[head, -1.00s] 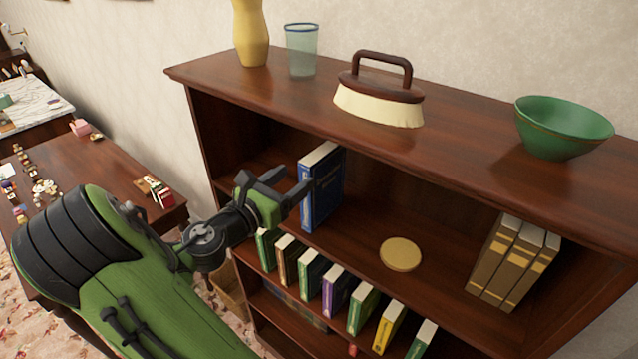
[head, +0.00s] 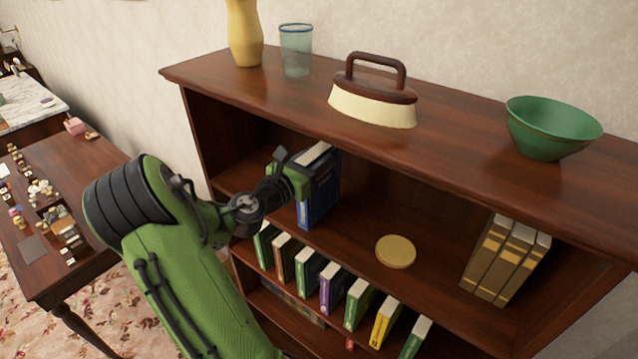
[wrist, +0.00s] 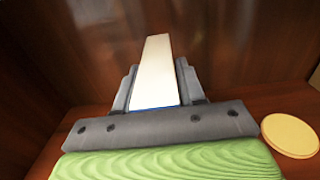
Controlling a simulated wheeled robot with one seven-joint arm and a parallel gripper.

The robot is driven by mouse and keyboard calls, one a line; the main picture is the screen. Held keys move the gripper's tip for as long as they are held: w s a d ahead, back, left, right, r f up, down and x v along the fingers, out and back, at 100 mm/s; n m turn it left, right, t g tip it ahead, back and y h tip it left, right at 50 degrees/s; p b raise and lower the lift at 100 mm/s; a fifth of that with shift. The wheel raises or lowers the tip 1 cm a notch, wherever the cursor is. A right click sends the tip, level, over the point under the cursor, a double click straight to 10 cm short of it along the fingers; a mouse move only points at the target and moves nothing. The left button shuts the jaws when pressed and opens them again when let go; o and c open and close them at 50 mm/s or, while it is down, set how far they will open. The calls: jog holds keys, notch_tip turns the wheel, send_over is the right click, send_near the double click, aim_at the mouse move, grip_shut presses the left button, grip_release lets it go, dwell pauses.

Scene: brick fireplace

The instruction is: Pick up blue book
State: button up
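The blue book (head: 321,189) stands upright on the upper inner shelf of the dark wooden bookcase, near its left side. In the wrist view its pale page edge (wrist: 157,70) runs away between my two fingers, with a thin blue strip at its near end. My gripper (head: 299,171) is at the book's upper left edge in the head view. In the wrist view my gripper (wrist: 158,88) has one finger on each side of the book, very close to it. I cannot tell whether the fingers press on it. My gripper hides part of the book.
A round tan disc (head: 395,251) lies right of the book, with brown books (head: 503,258) farther right. Several books (head: 329,285) stand on the shelf below. The bookcase top (head: 450,120) overhangs and carries a vase, glass, iron and green bowl (head: 552,128).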

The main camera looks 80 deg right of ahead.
grip_shut()
dwell(1.0)
